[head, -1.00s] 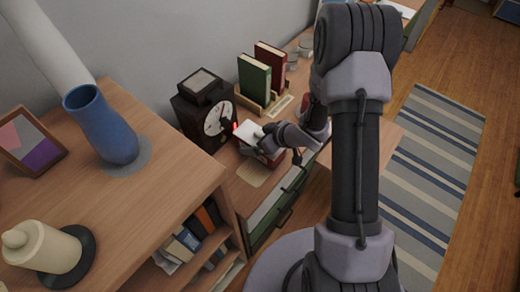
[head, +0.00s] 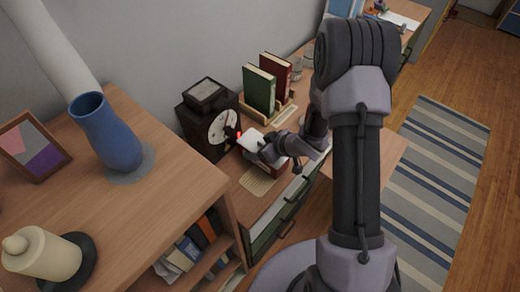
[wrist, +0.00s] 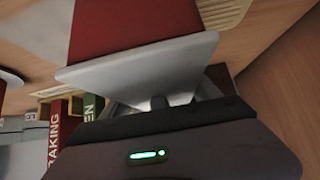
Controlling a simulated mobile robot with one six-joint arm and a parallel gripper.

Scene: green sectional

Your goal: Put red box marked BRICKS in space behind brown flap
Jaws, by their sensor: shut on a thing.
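A red box with a pale lid (head: 254,138) is on or just above the low wooden cabinet, in front of the dark clock; contact below is unclear. It also shows in the wrist view as a red side (wrist: 140,25) and a pale, flared rim. My gripper (head: 268,152) is at its right side, shut on the box by the lid edge; the wrist view shows the pale rim at the fingers (wrist: 172,101). No BRICKS lettering is readable. I cannot pick out a brown flap in either view.
The dark clock (head: 218,127) stands close left of the box. Green and red books (head: 260,90) stand in a holder behind it. A taller wooden shelf unit (head: 160,190) with a blue vase (head: 110,135) is left. Green-fronted drawers (head: 268,228) are below; a striped rug (head: 430,190) lies right.

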